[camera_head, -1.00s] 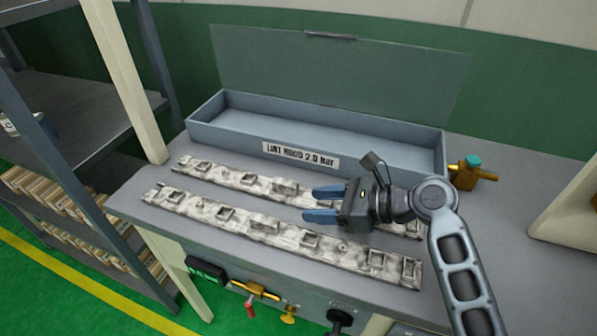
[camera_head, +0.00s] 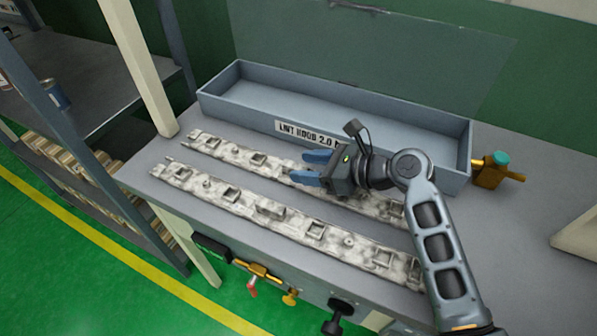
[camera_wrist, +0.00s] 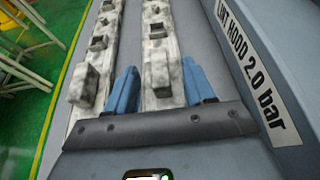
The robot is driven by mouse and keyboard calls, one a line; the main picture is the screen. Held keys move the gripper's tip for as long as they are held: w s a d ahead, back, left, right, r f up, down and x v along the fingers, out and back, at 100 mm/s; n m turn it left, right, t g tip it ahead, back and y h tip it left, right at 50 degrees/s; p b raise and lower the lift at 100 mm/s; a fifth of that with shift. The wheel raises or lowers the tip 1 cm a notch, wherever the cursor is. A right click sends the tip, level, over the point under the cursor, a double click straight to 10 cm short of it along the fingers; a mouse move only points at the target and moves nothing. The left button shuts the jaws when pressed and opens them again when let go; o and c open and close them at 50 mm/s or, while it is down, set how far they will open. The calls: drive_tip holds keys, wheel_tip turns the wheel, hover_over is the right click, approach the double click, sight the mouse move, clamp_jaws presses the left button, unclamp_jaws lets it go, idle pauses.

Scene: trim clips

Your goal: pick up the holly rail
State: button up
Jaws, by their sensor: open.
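Two long, mottled white-grey rails with small square clips lie side by side on the grey bench. I cannot tell by look which is the holly rail. The back rail (camera_head: 232,153) lies nearer the hood; the front rail (camera_head: 225,190) lies nearer the bench edge. My gripper (camera_head: 308,167) is open with blue fingers over the back rail, hiding part of it. In the wrist view, the back rail (camera_wrist: 160,55) runs between the open fingers (camera_wrist: 160,85), one to each side. The front rail (camera_wrist: 97,50) lies left of the left finger. Contact cannot be told.
A blue-grey lint hood box (camera_head: 232,97) with a clear raised lid (camera_head: 400,50) stands behind the rails. A brass valve with a teal cap (camera_head: 497,170) is at its right end. Knobs (camera_head: 340,308) line the bench front. A shelf post (camera_head: 140,65) stands left.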

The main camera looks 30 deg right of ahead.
drive_tip(key=shift+w+a+f, duration=0.25)
drive_tip(key=shift+w+a, duration=0.05)
drive_tip(key=shift+w, duration=0.1)
clamp_jaws()
